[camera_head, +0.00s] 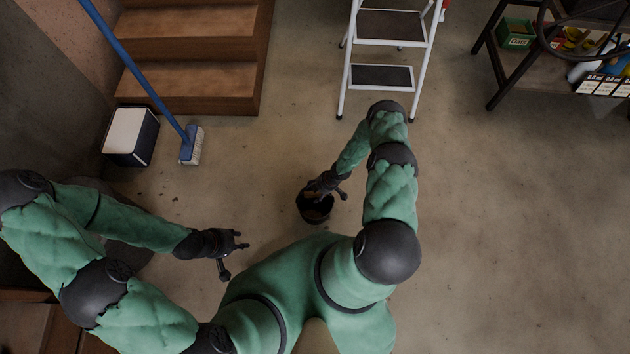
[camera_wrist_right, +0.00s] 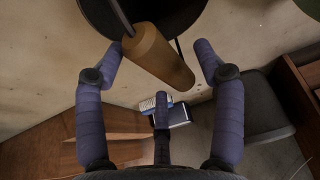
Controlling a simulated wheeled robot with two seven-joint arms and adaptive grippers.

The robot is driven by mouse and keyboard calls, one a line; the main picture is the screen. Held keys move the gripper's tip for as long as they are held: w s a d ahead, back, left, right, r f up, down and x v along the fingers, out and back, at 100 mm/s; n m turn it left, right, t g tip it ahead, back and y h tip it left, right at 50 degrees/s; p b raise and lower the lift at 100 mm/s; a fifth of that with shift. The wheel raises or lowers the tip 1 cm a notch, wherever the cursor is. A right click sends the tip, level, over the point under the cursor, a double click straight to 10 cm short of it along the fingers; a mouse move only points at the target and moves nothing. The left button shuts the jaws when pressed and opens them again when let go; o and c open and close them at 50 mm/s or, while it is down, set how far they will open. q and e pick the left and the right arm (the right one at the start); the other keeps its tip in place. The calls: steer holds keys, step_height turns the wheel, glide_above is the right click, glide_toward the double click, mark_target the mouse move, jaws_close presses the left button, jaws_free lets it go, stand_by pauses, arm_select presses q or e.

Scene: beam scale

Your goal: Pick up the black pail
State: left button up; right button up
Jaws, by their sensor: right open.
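The black pail (camera_head: 314,219) stands on the concrete floor near the middle of the head view. In the right wrist view the dark pail (camera_wrist_right: 168,12) fills the top, with its tan cylindrical handle grip (camera_wrist_right: 160,58) slanting below it. My right gripper (camera_head: 328,192) is over the pail, partly covering it. In the right wrist view its fingers (camera_wrist_right: 158,78) are spread to either side of the grip, with gaps visible; nothing is clamped. My left gripper (camera_head: 234,259) is open and empty, left of and below the pail in the head view.
A blue-handled broom (camera_head: 190,143), a white-topped box (camera_head: 130,132) and wooden steps (camera_head: 195,88) stand at upper left. A white stepladder (camera_head: 345,82) is above the pail. A shelf unit (camera_head: 507,75) stands at upper right. The floor (camera_head: 515,220) on the right is clear.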

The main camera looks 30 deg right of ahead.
steer(key=shift+b+x, duration=0.35)
steer(key=shift+x, duration=0.7)
jaws_close()
steer(key=shift+r, duration=0.15)
